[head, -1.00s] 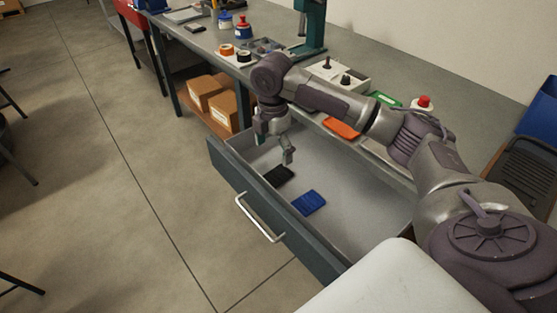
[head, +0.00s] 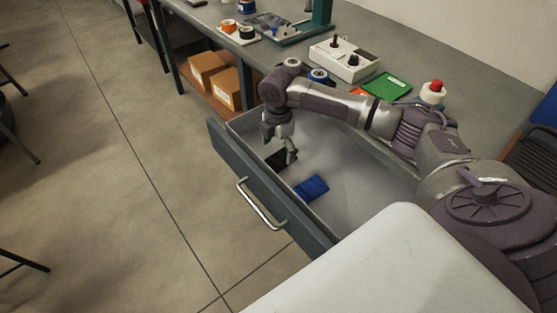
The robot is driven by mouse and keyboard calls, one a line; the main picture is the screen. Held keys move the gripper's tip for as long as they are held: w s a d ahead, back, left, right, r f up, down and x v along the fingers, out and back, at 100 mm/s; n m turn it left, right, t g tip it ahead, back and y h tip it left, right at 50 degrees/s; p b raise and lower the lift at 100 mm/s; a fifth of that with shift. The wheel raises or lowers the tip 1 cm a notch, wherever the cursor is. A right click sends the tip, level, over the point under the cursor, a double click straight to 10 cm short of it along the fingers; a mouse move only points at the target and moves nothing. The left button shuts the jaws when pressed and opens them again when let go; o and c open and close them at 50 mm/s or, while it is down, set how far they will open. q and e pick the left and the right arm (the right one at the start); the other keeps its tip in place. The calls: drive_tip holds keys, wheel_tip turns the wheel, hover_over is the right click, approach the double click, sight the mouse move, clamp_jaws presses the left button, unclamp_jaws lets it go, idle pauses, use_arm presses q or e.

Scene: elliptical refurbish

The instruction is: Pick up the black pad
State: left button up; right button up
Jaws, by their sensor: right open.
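The black pad (head: 276,159) lies in the open drawer (head: 345,195), close to the drawer's front panel. My right gripper (head: 281,153) is open and reaches down into the drawer at the pad. Its fingers cover part of the pad, and I cannot tell whether they touch it. A blue pad (head: 311,188) lies in the drawer to the right of and nearer than the black one. My left gripper is not in the head view.
The drawer front has a metal handle (head: 262,205). The workbench (head: 455,123) behind holds a white control box (head: 343,60), a green tray (head: 387,86) and a red-button device (head: 433,92). Cardboard boxes (head: 225,87) sit on a lower shelf.

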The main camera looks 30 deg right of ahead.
sight(278, 159)
wheel_tip(278, 159, down, 3)
drive_tip(key=shift+r, duration=0.1)
drive_tip(key=shift+d+f, duration=0.1)
drive_tip(key=shift+f, duration=0.25)
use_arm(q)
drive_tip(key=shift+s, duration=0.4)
use_arm(e)
drive_tip(key=c, duration=1.3)
